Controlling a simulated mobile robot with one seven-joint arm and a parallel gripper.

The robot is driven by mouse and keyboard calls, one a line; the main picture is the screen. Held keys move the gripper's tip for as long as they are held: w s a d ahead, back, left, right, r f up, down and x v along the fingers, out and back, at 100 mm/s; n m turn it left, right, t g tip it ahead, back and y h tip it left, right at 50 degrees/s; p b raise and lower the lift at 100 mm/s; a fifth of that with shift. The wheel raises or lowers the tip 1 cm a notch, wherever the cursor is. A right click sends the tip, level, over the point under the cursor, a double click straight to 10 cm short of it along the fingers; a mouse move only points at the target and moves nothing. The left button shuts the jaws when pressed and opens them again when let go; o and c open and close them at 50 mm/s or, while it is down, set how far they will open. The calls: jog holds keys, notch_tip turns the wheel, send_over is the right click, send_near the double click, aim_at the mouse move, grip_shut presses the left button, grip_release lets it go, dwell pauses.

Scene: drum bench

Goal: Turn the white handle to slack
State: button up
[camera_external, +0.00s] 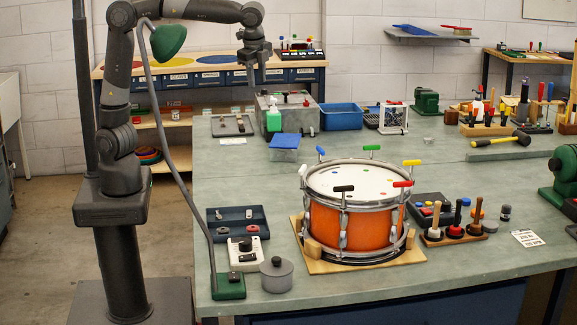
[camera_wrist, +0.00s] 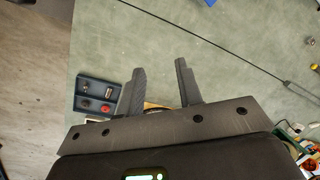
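An orange drum (camera_external: 325,222) with a white head and metal rim stands on the bench. T-shaped handles in several colours stand around its rim. The white handle (camera_external: 302,170) is at the drum's left side, small in the outside view; its exact turn cannot be told. My gripper (camera_external: 262,76) hangs in the air, pointing down, well above and behind the drum, apart from every handle. In the wrist view its two fingers (camera_wrist: 158,66) are spread with nothing between them. The white handle cannot be made out in the wrist view.
The drum sits on a wooden base (camera_external: 313,264). Next to the white handle are the blue handle (camera_external: 320,151) and the black handle (camera_external: 343,188). A dark tray (camera_external: 222,229), white device (camera_external: 248,254) and grey pot (camera_external: 277,274) stand left. A lamp (camera_external: 168,40) rises near my arm.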

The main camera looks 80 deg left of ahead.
jog(key=s+a+f+n+t+h, duration=0.1)
jog(key=s+a+n+t, duration=0.15)
jog(key=s, duration=0.55)
jog(key=s+a+f+n+t+h, duration=0.1)
jog(key=s+a+n, duration=0.1)
jog(key=s+n, duration=0.35)
jog(key=w+d+r+m, duration=0.3)
jog(key=d+m, duration=0.1)
jog(key=d, duration=0.2)
jog(key=w+d+r+m, duration=0.3)
jog(key=d, duration=0.3)
jog(key=m+g, duration=0.5)
jog(key=m, duration=0.9)
send_over(302, 167)
notch_tip(302, 167, down, 8)
jog(key=shift+t, duration=0.25)
notch_tip(302, 167, down, 10)
jog(key=shift+c, duration=0.5)
